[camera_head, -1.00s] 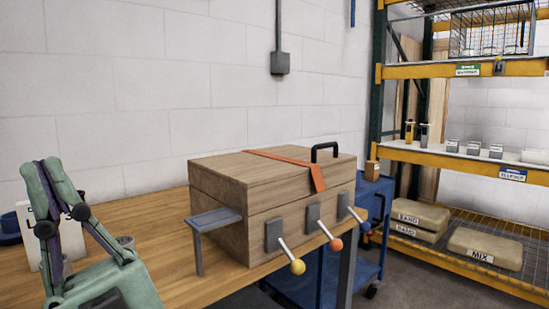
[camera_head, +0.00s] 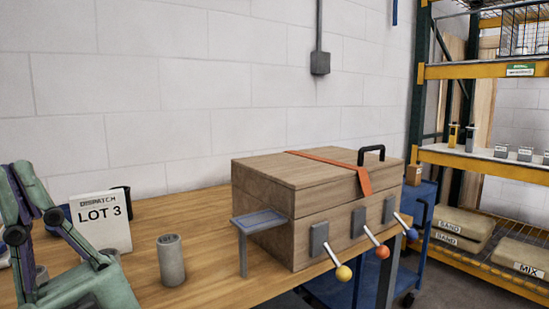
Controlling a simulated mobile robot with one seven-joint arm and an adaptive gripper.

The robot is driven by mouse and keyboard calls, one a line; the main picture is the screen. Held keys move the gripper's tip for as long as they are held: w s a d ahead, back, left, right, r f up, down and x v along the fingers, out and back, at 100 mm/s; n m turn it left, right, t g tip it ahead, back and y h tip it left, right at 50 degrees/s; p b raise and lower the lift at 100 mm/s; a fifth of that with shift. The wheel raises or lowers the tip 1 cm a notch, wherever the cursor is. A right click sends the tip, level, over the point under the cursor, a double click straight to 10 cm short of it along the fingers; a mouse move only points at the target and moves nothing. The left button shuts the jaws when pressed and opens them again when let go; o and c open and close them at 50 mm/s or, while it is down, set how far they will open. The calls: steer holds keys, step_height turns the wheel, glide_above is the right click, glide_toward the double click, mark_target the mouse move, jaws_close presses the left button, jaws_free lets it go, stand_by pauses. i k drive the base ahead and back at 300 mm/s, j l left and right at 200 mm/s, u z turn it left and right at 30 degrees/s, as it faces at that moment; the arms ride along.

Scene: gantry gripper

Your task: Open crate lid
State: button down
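The wooden crate (camera_head: 285,240) stands on the workbench, right of the picture's middle. Its lid (camera_head: 290,170) lies flat and closed on top, with a thin seam below it. An orange strap (camera_head: 330,168) crosses the lid and hangs over the front edge. A black handle (camera_head: 371,152) stands on the lid's right part. Three levers stick out from the front, with yellow (camera_head: 344,273), orange-red (camera_head: 383,252) and blue (camera_head: 412,234) knobs. My green gripper (camera_head: 22,190) is at the far left, well away from the crate and partly cut off; its opening is unclear.
A grey cylinder (camera_head: 171,260) and a "LOT 3" sign (camera_head: 101,222) stand on the bench (camera_head: 200,217) between my gripper and the crate. A small grey side tray (camera_head: 259,219) adjoins the crate's left side. A blue cart (camera_head: 333,290) and shelving (camera_head: 480,157) are right.

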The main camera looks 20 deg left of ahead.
mark_target(297, 184)
steer(key=i+l+u, duration=0.1)
steer(key=u, duration=0.35)
steer(key=i+l+u, duration=0.15)
steer(key=u, duration=0.25)
steer(key=i+l+u, duration=0.1)
steer(key=u, duration=0.35)
steer(key=i+l+u, duration=0.15)
steer(key=l+u, duration=0.15)
steer(key=l, duration=0.3)
steer(key=l+u, duration=0.3)
steer(key=l, duration=0.3)
